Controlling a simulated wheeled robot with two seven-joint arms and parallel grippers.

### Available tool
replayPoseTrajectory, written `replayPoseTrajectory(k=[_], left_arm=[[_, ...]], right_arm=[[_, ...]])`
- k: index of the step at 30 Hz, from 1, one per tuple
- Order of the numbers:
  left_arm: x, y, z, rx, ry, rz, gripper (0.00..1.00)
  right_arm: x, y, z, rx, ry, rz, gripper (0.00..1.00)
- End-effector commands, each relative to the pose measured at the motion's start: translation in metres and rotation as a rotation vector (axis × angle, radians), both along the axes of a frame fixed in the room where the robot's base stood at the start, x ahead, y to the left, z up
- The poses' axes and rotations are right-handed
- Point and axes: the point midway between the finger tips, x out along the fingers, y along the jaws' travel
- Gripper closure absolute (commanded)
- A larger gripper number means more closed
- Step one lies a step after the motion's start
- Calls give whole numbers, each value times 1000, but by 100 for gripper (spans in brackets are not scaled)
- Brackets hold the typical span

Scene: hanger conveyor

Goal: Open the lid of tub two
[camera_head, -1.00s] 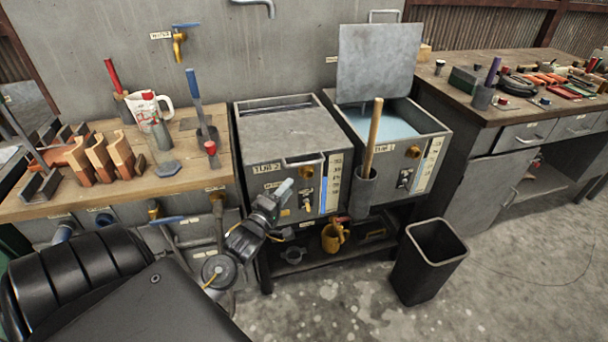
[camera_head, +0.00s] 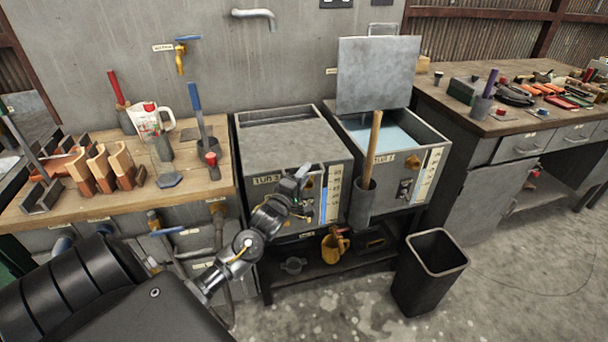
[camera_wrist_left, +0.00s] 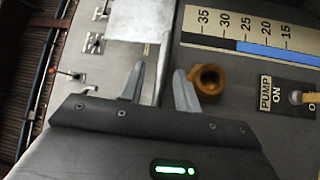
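Tub two (camera_head: 265,208) is a grey metal tank with a "TUB 2" label. Its flat grey lid (camera_head: 285,143) is down over the top, with a strip uncovered at the back. My left gripper (camera_head: 302,176) is at the tub's upper front edge, toward its right side, and covers the lid handle in the head view. In the left wrist view my left gripper (camera_wrist_left: 159,80) is open, its fingers apart. A thin pale metal bar, seemingly the handle (camera_wrist_left: 159,72), shows between the fingers; I cannot tell if they touch it. My right gripper is out of view.
Tub one (camera_head: 412,150), with its lid (camera_head: 378,75) upright, stands at the right. A wooden-handled tool (camera_head: 372,140) stands in a grey holder (camera_head: 362,203) between the tub fronts. A brass knob (camera_wrist_left: 210,80) is close to the fingers. A black bin (camera_head: 430,270) stands on the floor.

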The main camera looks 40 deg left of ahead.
Motion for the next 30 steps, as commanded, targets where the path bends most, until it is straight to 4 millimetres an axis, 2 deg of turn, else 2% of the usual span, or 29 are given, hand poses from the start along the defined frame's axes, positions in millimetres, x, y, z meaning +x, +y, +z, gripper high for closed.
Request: replayPoseTrajectory(k=[9,17,26,30], left_arm=[[2,0,0,1,1,0,67],[2,1,0,1,1,0,100],[2,0,1,0,1,0,100],[6,-4,9,-12,7,-6,100]], right_arm=[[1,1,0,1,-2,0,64],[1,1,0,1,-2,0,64],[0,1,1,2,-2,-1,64],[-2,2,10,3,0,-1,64]])
